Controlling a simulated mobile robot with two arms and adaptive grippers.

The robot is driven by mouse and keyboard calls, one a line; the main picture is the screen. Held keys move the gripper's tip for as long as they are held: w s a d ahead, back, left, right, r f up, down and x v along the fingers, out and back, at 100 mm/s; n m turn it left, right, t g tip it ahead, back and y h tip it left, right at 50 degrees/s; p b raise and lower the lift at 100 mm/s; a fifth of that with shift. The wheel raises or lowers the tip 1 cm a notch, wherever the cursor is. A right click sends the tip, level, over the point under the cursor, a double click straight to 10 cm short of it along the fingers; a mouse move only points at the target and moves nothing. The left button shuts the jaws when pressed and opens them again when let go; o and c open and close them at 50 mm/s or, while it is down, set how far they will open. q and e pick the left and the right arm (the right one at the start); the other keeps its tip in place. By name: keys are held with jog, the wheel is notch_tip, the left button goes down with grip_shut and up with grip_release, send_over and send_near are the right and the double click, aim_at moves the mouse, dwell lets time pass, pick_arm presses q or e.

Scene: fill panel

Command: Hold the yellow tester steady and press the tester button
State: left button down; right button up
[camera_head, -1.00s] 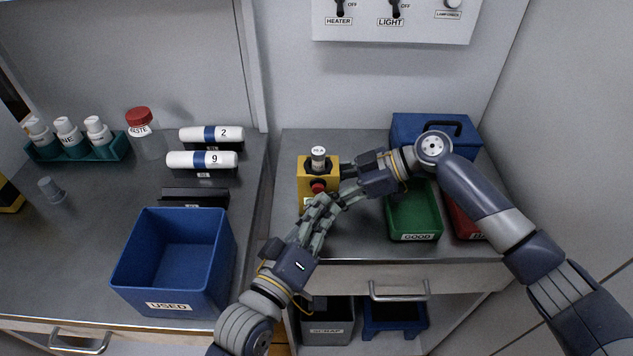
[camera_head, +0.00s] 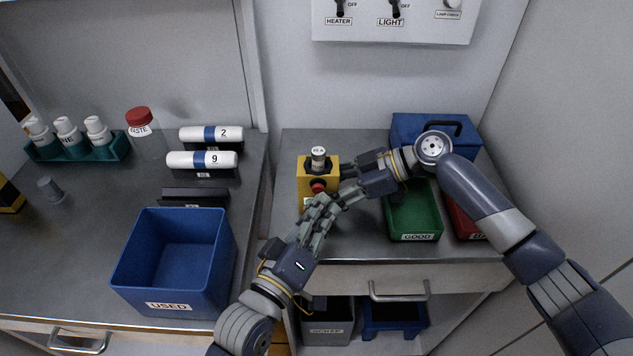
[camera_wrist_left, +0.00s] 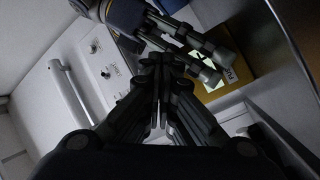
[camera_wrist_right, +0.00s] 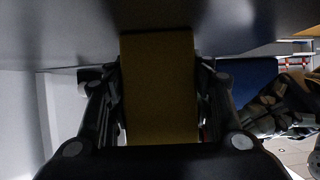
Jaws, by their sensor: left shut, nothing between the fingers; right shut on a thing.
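The yellow tester (camera_head: 305,181) stands upright on the right-hand counter, with a small white-capped cylinder (camera_head: 318,158) in its top. Its red round button (camera_head: 318,187) is on the front face. My right gripper (camera_head: 345,187) comes in from the right and is shut on the tester; the right wrist view shows the yellow body (camera_wrist_right: 160,90) between its fingers. My left gripper (camera_head: 325,199) is shut and empty, its fingertips just in front of and below the button. I cannot tell whether they touch it. In the left wrist view, the tester (camera_wrist_left: 222,86) is partly hidden behind gripper fingers.
A green GOOD bin (camera_head: 413,215), a red bin (camera_head: 466,222) and a blue toolbox (camera_head: 405,128) stand right of the tester. A switch panel (camera_head: 365,22) hangs above. A blue USED bin (camera_head: 150,275) is on the left counter. Counter left of the tester is clear.

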pick_arm(q)
jog(key=shift+w, duration=0.15)
jog(key=shift+w, duration=0.45)
dwell(0.7)
jog(key=shift+s, duration=0.6)
jog(key=shift+s, duration=3)
